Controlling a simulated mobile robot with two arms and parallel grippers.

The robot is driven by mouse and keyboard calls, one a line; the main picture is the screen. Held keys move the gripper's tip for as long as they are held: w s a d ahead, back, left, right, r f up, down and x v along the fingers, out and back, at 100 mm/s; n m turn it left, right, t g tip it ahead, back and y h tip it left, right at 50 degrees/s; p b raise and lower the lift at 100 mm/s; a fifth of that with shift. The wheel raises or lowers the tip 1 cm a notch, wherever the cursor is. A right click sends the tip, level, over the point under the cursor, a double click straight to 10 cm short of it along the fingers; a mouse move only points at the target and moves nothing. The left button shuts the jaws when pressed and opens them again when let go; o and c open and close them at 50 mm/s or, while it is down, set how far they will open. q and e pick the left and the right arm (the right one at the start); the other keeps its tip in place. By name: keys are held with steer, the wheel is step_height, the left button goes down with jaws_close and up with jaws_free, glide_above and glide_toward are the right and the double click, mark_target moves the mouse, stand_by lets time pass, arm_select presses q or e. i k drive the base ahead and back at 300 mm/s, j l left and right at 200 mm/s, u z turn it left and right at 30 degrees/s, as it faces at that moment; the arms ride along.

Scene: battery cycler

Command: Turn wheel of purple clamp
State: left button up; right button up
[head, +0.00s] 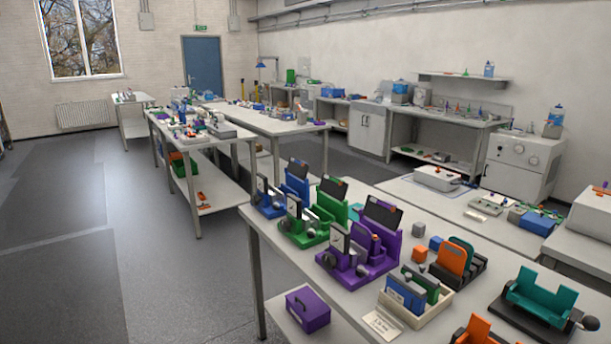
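The purple clamp (386,259) stands on the near white table, at the right end of a row behind which come a green and a blue one of like shape. It has a tilted dark panel (383,213) at its back and an upright framed plate (341,240) at its front left. Dark round parts show low on its front; one of them (329,262) looks like the wheel, but it is too small to be sure. Neither of my grippers is in view.
A green clamp (313,237) and a blue clamp (270,208) stand close beside it. A cream tray (425,318) with blue and green plates, an orange and black holder (453,257) and a teal fixture (541,295) crowd its right. Open floor lies left.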

mark_target(328, 261)
steer(key=l+u, duration=0.1)
steer(key=l, duration=1.2)
